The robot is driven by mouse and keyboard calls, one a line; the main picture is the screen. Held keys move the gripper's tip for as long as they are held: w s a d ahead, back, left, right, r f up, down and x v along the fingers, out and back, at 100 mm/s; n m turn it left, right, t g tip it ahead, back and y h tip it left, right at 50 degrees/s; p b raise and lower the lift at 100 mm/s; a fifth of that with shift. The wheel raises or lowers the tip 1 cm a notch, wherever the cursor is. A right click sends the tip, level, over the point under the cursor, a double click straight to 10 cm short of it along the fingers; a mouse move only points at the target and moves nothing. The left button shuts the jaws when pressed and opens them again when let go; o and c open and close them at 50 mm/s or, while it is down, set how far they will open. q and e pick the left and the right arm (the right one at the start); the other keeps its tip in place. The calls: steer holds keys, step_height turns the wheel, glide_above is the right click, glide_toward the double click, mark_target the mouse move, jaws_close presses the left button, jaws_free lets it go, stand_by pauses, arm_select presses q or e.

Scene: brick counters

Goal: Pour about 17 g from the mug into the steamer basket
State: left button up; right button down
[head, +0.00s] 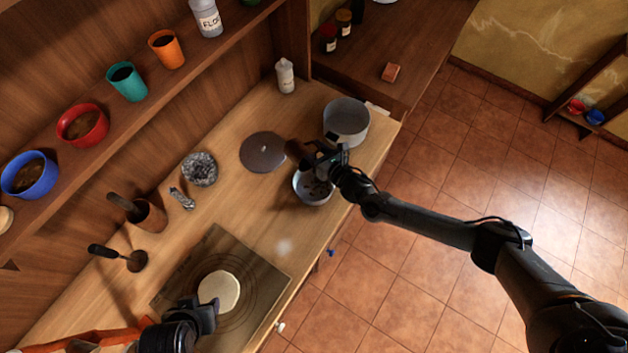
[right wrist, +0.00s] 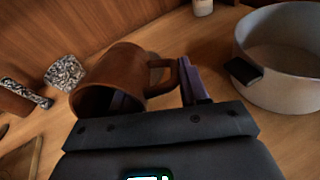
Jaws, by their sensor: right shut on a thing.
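The brown mug (head: 297,151) is held in my right gripper (head: 326,158), which is shut on it near its handle side. In the right wrist view the mug (right wrist: 122,78) lies tipped on its side, its mouth toward the lower left. A round metal vessel, apparently the steamer basket (head: 300,190), sits just below the gripper in the head view, partly hidden by it, with dark brown matter inside. I cannot see a stream from the mug. My left gripper (head: 203,316) is over the pastry mat, beside the pale dough disc (head: 219,290); its jaw opening is unclear.
A grey pot (head: 346,122) stands just behind the basket, and a flat round lid (head: 263,152) lies to the left. The counter's front edge is close to the basket.

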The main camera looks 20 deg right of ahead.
steer(key=shift+d, duration=0.1)
steer(key=shift+s, duration=0.35)
steer(key=shift+w, duration=0.2)
steer(key=shift+s+d+t+b, duration=0.1)
steer(key=shift+s+t+b, duration=0.2)
steer(key=shift+w, duration=0.15)
steer(key=shift+s, duration=0.25)
steer(key=shift+w+r+b, duration=0.1)
steer(key=shift+w+b, duration=0.1)
steer(key=shift+b, duration=0.15)
steer(key=shift+s, duration=0.25)
steer(key=shift+w+t, duration=0.1)
steer(key=shift+t, duration=0.2)
